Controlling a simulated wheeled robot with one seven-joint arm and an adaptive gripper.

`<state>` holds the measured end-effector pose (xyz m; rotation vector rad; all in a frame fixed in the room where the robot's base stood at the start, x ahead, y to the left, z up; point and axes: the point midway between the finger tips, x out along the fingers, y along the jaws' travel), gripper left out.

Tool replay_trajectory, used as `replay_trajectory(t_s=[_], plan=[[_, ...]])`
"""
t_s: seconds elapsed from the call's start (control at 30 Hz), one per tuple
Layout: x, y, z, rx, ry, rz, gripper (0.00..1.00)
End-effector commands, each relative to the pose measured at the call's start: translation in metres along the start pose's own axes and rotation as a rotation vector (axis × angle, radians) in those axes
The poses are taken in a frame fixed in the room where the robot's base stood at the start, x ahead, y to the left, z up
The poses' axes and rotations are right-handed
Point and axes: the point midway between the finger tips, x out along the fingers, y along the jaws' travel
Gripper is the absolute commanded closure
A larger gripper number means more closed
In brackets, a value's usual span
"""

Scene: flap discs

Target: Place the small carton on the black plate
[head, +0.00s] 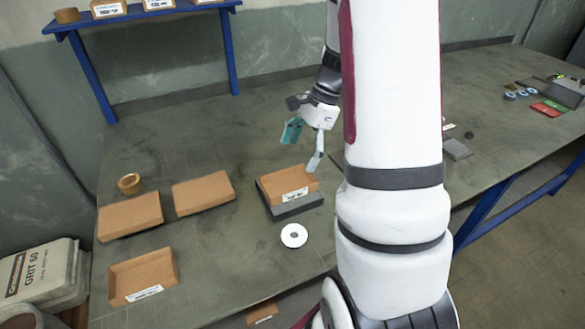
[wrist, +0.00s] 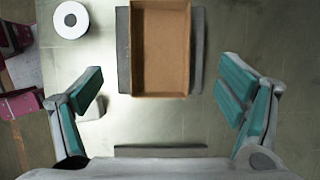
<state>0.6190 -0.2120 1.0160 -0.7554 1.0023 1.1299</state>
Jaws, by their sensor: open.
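A small brown open-topped carton (head: 288,184) with a white label on its side rests on the dark block-like plate (head: 299,210) near the table's middle. In the wrist view the carton (wrist: 161,50) lies on the plate (wrist: 123,52), which shows on both sides of it. My gripper (head: 304,148) is open and empty, just behind the carton in the head view. In the wrist view its teal-padded fingers are spread wide, apart from the carton. The carton's far side is partly hidden in the head view.
Three similar cartons lie to the left: (head: 130,216), carton (head: 203,193) and carton (head: 143,275). A brown ring (head: 129,183) stands behind them. A white disc (head: 294,236) lies in front of the plate. A blue-legged shelf (head: 140,14) stands at the back.

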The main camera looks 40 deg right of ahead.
Motion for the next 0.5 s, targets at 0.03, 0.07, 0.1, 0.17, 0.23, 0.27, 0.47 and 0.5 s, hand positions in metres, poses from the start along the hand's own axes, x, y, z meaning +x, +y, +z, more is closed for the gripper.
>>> replay_trajectory(t_s=[0.03,0.07,0.1,0.17,0.23,0.27,0.47,0.5], plan=[[-0.009,-0.001,0.000,-0.001,0.001,-0.004,0.12],[-0.013,0.000,0.000,0.000,0.002,-0.003,0.12],[-0.018,-0.001,-0.001,0.000,0.002,-0.003,0.12],[-0.025,-0.001,-0.001,0.001,0.001,-0.002,0.12],[-0.030,0.000,0.000,0.001,0.001,-0.002,0.12],[-0.031,0.000,0.001,-0.002,0.001,-0.001,0.12],[-0.048,0.010,0.038,-0.170,0.026,-0.009,0.12],[-0.053,0.015,0.052,-0.239,0.038,-0.012,0.12]])
